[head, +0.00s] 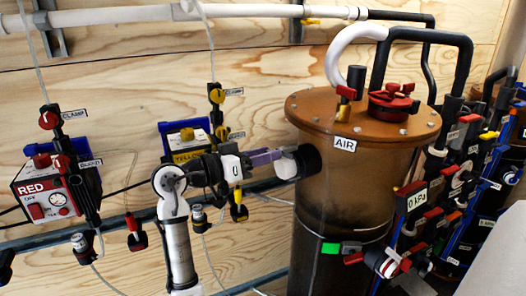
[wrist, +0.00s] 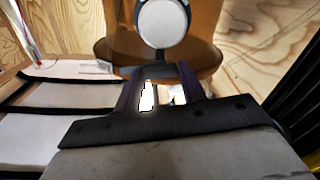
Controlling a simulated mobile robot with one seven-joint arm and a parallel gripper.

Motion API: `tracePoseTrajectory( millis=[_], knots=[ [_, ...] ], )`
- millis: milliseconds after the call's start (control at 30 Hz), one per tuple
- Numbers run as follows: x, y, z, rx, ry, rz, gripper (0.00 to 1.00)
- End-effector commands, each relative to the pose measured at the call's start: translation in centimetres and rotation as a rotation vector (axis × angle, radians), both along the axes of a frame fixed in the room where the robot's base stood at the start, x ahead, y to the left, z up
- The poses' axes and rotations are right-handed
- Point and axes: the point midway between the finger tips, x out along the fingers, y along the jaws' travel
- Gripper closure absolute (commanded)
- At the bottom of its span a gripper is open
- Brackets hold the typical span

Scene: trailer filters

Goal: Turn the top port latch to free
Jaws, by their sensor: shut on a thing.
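The brown-topped cylindrical tank (head: 345,190) has a port on its left side, with a black collar (head: 308,160) and a white round face (head: 286,168). My gripper (head: 279,154) reaches in from the left, its purple fingers at this port. In the wrist view the white round face (wrist: 162,23) with its dark rim is just beyond the fingertips. My gripper (wrist: 158,72) is shut on a small dark part there, which I take to be the top port latch. The latch is mostly hidden by the fingers, and its turn angle cannot be told.
A white hose (head: 345,50) and a red valve (head: 392,97) are on the tank lid. The RED box (head: 45,195) and yellow box (head: 187,137) are on the wooden wall at left. Valves and a gauge (head: 411,199) crowd the tank's right side.

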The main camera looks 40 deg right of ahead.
Motion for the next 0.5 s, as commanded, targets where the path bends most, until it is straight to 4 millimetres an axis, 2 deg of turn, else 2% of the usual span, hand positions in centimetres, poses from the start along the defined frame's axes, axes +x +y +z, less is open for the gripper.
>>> tracePoseTrajectory(
  millis=[200,500],
  knots=[
    [0.0,0.03,0.15,0.019,0.132,-0.001,0.82],
    [0.0,0.02,0.05,0.034,0.226,-0.001,0.82]
  ],
)
